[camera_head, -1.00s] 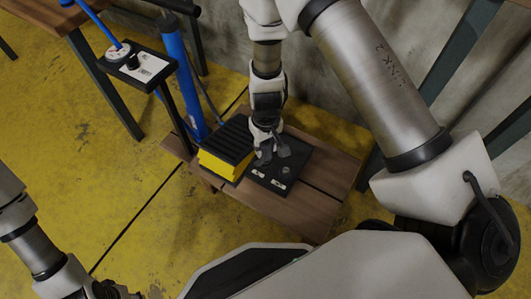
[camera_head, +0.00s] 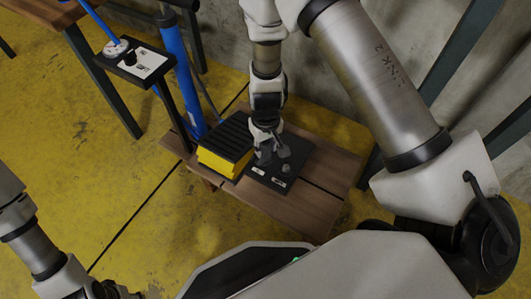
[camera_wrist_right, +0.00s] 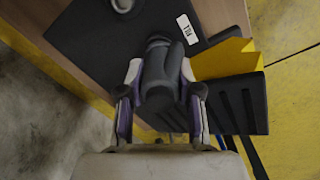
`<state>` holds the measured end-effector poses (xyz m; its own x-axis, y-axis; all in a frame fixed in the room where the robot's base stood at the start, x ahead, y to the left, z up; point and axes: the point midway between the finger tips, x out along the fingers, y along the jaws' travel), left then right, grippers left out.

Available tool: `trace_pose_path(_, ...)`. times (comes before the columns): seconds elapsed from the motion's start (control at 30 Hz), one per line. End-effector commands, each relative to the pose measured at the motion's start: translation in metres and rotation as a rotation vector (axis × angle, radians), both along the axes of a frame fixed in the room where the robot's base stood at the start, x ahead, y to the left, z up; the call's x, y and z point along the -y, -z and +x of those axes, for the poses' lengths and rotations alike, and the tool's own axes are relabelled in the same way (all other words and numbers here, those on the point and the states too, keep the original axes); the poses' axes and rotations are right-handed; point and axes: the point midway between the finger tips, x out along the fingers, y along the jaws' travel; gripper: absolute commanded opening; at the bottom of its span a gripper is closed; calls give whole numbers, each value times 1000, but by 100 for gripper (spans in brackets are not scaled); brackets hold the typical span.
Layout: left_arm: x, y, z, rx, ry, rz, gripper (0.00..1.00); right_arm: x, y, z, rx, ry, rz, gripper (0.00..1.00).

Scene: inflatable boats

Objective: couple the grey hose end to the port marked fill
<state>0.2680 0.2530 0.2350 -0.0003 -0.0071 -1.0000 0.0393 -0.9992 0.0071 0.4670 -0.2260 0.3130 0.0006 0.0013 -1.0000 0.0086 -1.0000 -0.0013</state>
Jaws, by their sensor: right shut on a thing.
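My right gripper (camera_head: 272,157) is over the black port plate (camera_head: 298,160) on the low wooden bench. In the right wrist view its fingers (camera_wrist_right: 160,100) are shut on the grey hose end (camera_wrist_right: 158,78). The white label reading FILL (camera_wrist_right: 187,29) lies beside a round grey port (camera_wrist_right: 157,41), close to the tip of the hose end. I cannot tell whether they touch. A second port (camera_wrist_right: 122,4) is at the top edge; in the head view a grey port (camera_head: 286,168) shows right of the fingers. My left gripper (camera_head: 112,291) is partly cut off at the bottom edge.
A yellow foot pump with a ribbed black top (camera_head: 222,150) stands right beside the plate. A blue hand pump (camera_head: 183,85) and a gauge stand (camera_head: 135,58) are behind on the left. The bench's right part (camera_head: 325,180) is clear.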

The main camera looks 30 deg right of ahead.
Motion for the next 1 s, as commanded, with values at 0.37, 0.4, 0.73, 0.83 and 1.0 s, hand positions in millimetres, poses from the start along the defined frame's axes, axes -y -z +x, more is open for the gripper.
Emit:
trace_pose_path(0.37,0,2,0,0,0,0,40,0,2,0,0,0,0,0)
trace_pose_path(0.4,0,2,0,0,0,0,40,0,2,0,0,0,0,45)
trace_pose_path(0.73,0,2,0,0,0,0,40,0,2,0,0,0,0,63)
trace_pose_path(0.83,0,2,0,0,0,0,40,0,-3,1,1,-1,0,63)
trace_pose_path(1.0,0,2,0,0,0,0,40,0,-33,1,5,-2,-1,63)
